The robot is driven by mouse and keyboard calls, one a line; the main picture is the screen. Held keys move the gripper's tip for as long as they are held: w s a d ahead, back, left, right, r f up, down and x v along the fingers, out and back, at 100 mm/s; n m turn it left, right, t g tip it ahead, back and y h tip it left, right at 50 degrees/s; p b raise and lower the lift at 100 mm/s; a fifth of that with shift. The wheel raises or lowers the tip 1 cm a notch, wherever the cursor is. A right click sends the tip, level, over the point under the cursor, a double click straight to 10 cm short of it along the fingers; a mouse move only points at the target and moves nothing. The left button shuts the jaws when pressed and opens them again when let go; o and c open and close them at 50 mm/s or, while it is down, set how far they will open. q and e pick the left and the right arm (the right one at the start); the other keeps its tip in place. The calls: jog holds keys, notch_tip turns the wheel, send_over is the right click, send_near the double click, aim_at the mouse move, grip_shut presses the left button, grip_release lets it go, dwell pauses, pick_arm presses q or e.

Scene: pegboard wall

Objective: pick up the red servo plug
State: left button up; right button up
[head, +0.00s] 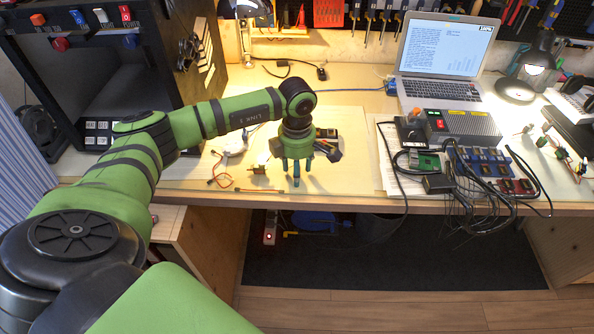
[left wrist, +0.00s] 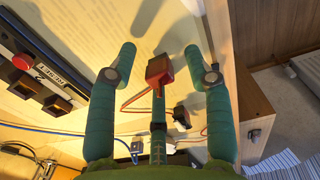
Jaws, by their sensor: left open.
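In the left wrist view a red block-shaped plug (left wrist: 158,68) with thin red wires shows between my left gripper's outer fingers, at the tip of the middle finger. I cannot tell whether that finger touches it. My left gripper (head: 296,175) points down over the front part of the table; it also shows in the left wrist view (left wrist: 160,72) with its outer fingers spread wide. In the head view the plug is not clear, but loose red wires (head: 221,180) lie left of the gripper. My right gripper is not seen.
A small brownish part (head: 258,168) lies left of the gripper. A power supply (head: 455,125), dark cables and a green board (head: 430,160) crowd the right. A laptop (head: 440,62) stands behind. The table's front edge (head: 330,204) is close to the gripper.

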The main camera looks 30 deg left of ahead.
pick_arm(q)
jog(key=c, duration=1)
jog(key=shift+o, duration=0.2)
